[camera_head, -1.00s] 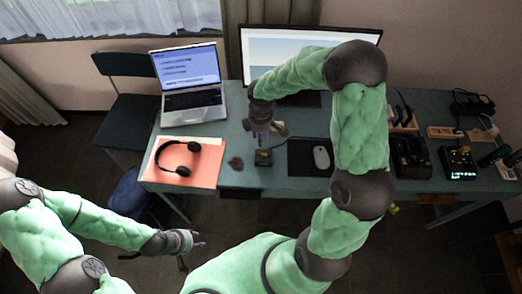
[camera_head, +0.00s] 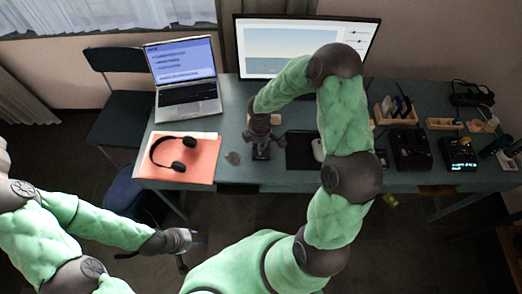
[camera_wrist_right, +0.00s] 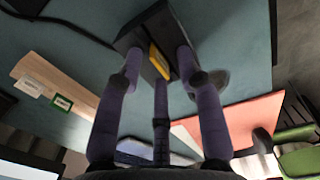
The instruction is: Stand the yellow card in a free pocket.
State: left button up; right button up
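The yellow card (camera_wrist_right: 159,62) stands in a black box-like device (camera_wrist_right: 133,38) in the right wrist view, its upper part showing. My right gripper (camera_wrist_right: 160,65) is open, with fingers apart on both sides of the card; I see no clear contact. In the head view my right gripper (camera_head: 261,139) is just above that small dark device (camera_head: 262,152). A pale wooden holder (camera_wrist_right: 85,103) lies beside the device and carries a white card (camera_wrist_right: 33,87) and a green card (camera_wrist_right: 62,102). My left gripper (camera_head: 186,246) is open and empty, off the table's front.
On the table (camera_head: 232,178) are a laptop (camera_head: 187,92), headphones (camera_head: 173,153) on an orange folder (camera_head: 200,160), a monitor (camera_head: 270,50), and a mouse (camera_head: 318,150) on a dark pad. Dark devices (camera_head: 410,150) and wooden trays crowd the right side.

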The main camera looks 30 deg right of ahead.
grip_shut()
jog(key=shift+r, duration=0.1)
